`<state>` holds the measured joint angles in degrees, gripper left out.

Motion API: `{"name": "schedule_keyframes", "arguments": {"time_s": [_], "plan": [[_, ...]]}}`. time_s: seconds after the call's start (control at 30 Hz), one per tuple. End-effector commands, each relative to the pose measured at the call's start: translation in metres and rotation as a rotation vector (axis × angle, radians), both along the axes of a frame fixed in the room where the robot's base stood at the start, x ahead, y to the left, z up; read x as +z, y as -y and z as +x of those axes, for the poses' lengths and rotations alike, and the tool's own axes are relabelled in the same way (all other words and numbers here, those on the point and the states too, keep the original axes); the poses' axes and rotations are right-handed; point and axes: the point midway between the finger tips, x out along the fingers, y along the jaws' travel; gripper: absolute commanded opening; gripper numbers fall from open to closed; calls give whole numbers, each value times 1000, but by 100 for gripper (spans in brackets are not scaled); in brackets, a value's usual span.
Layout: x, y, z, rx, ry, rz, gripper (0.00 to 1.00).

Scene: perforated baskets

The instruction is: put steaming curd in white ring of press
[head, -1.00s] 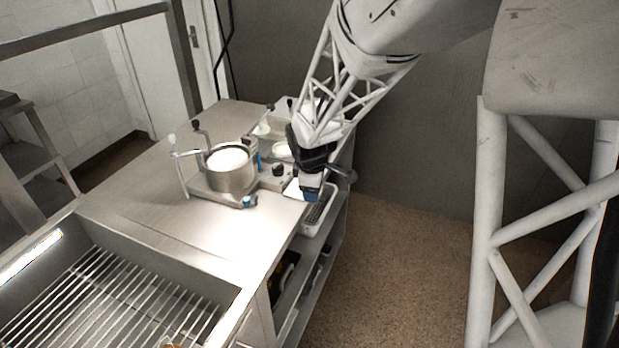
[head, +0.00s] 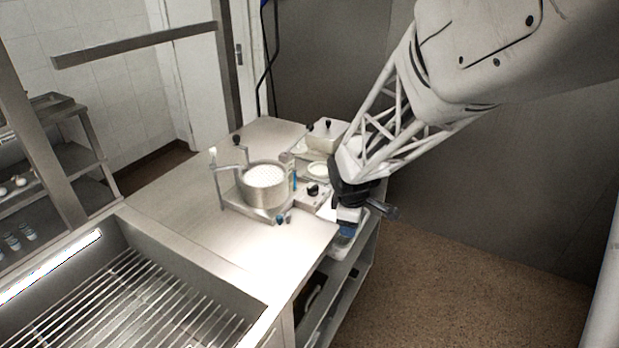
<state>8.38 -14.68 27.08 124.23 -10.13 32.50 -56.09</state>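A round metal pot on a flat stand (head: 262,196) with crank handles sits on the steel table; its top shows a white, dotted round surface. Behind it to the right lies a pale round piece (head: 318,169), partly hidden by my arm; I cannot tell whether it is the press's white ring. My gripper (head: 346,236), dark with blue near its tips, points down at the table's right edge, over or beside a white tray (head: 337,252). Its fingers are too small to tell open from shut. No steaming curd is clearly visible.
A pale block-like box with a black knob (head: 325,134) stands at the table's back. A small device with a black knob (head: 312,192) sits right of the pot. A sink with a wire rack (head: 130,300) is at front left. The table's left part (head: 180,205) is clear.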

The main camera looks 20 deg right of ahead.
Motion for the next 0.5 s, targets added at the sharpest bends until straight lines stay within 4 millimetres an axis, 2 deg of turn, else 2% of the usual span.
{"name": "schedule_keyframes", "arguments": {"time_s": [0.33, 0.5], "plan": [[1, 0, 3, 0, 0, 0, 34], [5, 2, 17, 0, 1, -1, 34]]}}
